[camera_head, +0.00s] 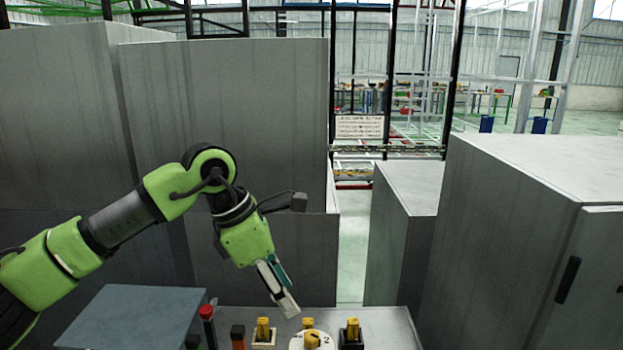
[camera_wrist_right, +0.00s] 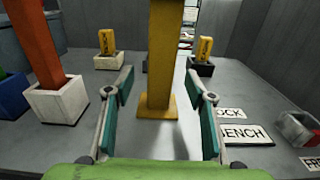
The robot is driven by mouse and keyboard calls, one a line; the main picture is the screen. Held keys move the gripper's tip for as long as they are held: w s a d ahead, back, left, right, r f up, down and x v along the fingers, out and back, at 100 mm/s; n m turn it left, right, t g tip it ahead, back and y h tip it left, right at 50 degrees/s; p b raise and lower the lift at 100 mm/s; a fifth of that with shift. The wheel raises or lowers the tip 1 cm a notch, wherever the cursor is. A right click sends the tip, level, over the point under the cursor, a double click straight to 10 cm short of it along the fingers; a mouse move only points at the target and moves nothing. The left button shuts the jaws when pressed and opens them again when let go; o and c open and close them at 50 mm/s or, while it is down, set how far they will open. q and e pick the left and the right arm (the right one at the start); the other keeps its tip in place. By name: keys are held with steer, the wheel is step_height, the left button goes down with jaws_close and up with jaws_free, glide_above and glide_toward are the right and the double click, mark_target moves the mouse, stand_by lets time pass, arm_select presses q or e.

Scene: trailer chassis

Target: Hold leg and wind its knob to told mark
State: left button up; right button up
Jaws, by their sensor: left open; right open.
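My left gripper (camera_head: 283,290) is open and empty, pointing down above the bench's back edge, behind and left of the dial.
The grey bench (camera_wrist_right: 250,95) also holds a yellow piece in a white base (camera_wrist_right: 108,60), one in a black base (camera_wrist_right: 202,66) and a red post in a white block (camera_wrist_right: 58,103). Labels (camera_wrist_right: 240,135) lie right. Grey cabinets (camera_head: 500,230) stand around.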

steer(key=shift+s+p, duration=0.35)
steer(key=shift+s, duration=2.3)
steer(key=o, duration=0.5)
steer(key=shift+o, duration=0.2)
steer(key=s, duration=1.2)
